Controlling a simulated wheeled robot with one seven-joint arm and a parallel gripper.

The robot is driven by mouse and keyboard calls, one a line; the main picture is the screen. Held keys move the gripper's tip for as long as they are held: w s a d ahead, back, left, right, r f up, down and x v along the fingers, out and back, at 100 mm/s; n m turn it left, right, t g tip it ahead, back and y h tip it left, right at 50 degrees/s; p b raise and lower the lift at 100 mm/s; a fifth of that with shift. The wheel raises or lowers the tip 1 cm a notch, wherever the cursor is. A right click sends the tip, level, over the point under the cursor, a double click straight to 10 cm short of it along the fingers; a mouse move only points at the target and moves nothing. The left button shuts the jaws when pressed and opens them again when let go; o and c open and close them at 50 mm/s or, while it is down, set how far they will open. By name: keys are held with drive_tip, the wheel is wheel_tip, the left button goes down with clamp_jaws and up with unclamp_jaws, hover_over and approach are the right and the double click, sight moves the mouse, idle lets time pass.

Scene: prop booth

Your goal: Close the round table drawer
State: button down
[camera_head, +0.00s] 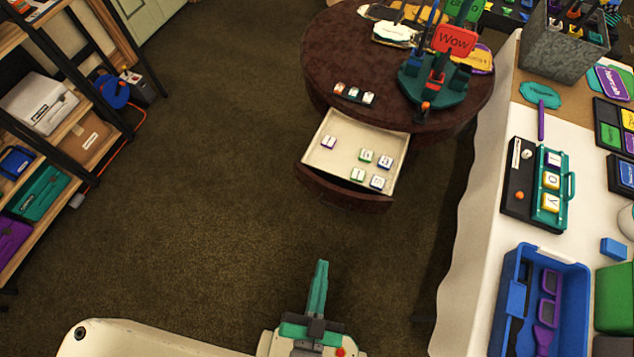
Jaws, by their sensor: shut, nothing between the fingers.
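The round table (335,62) is dark reddish brown and stands at the upper middle. Its drawer (340,128) is pulled out toward me, with a cream inside and a curved dark front (343,191). Several small letter tiles (365,156) lie in the drawer. My gripper (320,268) is at the bottom middle, teal-tipped and shut with nothing in it. It points up the picture toward the drawer front and is apart from it, with carpet showing between them.
A white-covered table (468,240) with a blue bin (507,290) and cases runs along the right. A shelf (95,140) with boxes stands at the left. A teal stand (433,88) with signs sits on the round table. Carpet left of the drawer is clear.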

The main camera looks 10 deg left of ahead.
drive_tip(key=w+a+f+m+t+h, duration=0.2)
drive_tip(key=w+a+f+m, duration=0.45)
drive_tip(key=w+m, duration=0.25)
drive_tip(key=m+g+h, duration=0.1)
drive_tip(key=m+h, duration=0.1)
drive_tip(key=m, duration=0.7)
approach(311, 171)
drive_tip(key=w, duration=0.3)
drive_tip(key=w+d, duration=0.1)
drive_tip(key=w, duration=0.2)
drive_tip(key=shift+d, duration=0.1)
drive_tip(key=shift+w, duration=0.1)
